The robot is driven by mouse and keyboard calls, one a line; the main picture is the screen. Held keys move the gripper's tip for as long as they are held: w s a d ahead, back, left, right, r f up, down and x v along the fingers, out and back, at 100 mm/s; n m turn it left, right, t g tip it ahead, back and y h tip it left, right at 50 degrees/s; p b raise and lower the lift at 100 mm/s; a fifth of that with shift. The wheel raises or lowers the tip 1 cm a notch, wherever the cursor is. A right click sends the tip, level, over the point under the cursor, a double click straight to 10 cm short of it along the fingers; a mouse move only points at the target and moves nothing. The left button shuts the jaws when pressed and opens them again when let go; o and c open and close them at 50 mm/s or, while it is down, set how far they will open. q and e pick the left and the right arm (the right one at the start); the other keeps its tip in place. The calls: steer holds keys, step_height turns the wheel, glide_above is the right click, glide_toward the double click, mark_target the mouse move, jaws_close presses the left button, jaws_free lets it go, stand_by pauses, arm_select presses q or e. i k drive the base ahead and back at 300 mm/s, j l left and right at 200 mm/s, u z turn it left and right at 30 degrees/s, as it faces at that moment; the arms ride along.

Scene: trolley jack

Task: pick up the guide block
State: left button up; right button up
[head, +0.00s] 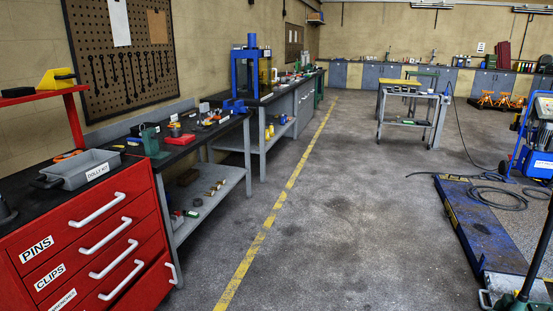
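No object can be surely told as the guide block at this distance. Several small parts lie on the black workbench top (185,140) along the left wall, among them a small red block (180,140). A yellow wedge-shaped item (57,78) sits on the red shelf at upper left. Neither of my grippers shows in the head view.
A red drawer cabinet (90,250) stands at near left, with a grey tray (82,168) on top. A blue press (249,75) stands farther along the bench. A blue ramp (490,222) and hoses lie at right. The middle floor (340,210) is clear.

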mark_target(204, 107)
steer(key=i+l+z, duration=0.25)
steer(key=i, duration=0.85)
steer(key=i+z, duration=0.25)
steer(key=i, duration=3.15)
steer(key=i+l+u, duration=0.15)
steer(key=i+u, duration=0.2)
steer(key=i, duration=0.2)
steer(key=i+l+u, duration=0.35)
steer(key=i, duration=0.15)
steer(key=i+l+u, duration=0.35)
steer(key=i, duration=0.15)
